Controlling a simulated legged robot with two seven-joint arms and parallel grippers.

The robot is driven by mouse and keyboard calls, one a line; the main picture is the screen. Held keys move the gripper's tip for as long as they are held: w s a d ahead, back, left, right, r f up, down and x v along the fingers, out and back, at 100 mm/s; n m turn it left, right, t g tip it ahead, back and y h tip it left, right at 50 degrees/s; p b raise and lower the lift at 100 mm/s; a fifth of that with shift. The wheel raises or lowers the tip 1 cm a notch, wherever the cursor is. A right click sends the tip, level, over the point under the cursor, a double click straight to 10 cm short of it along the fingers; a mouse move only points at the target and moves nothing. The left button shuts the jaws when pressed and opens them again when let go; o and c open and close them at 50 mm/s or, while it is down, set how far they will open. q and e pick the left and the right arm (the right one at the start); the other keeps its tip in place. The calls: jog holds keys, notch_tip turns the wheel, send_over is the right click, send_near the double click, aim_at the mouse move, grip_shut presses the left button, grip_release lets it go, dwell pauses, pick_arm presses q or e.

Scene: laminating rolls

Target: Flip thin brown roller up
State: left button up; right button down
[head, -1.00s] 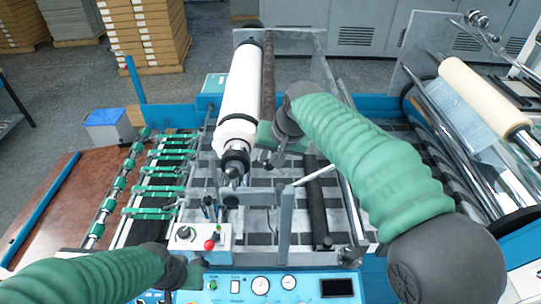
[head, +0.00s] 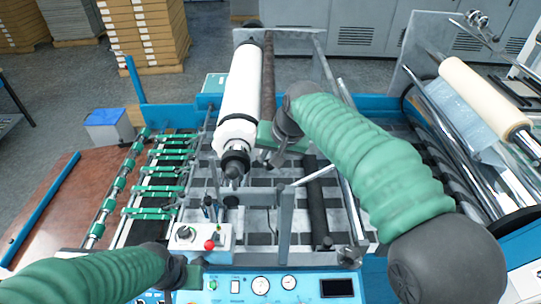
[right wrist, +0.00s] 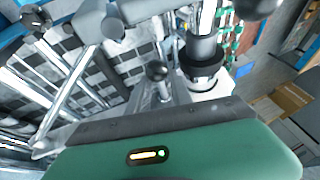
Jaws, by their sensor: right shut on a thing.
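The thin brown roller (head: 268,85) lies just right of the thick white roll (head: 239,95) in the head view, running away from me. Its near end is hidden by my right gripper. My right gripper (head: 264,138) is at that near end, right beside the white roll's lower part, and is shut on the roller; the fingertips themselves are hard to see. In the right wrist view my green gripper body fills the bottom and hides the grip. The white roll's black collar (right wrist: 203,62) shows above it. My left gripper (head: 193,274) hovers by the control panel; its jaws are unclear.
A control box (head: 200,237) with a red knob stands near my left gripper. A blue front panel (head: 265,287) with gauges lies below. A black roller (head: 317,205) and metal bars are to the right. A cream roll (head: 485,98) sits at far right.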

notch_tip(320, 180, up, 8)
jog(key=d+y, duration=0.2)
jog(key=y, duration=0.1)
jog(key=shift+d+m+y, duration=0.15)
jog(key=shift+m+y, duration=0.25)
jog(key=shift+w, duration=0.1)
jog(key=c, duration=1.2)
grip_release()
jog(key=shift+c, duration=0.2)
jog(key=shift+d, duration=0.1)
jog(key=shift+d, duration=0.1)
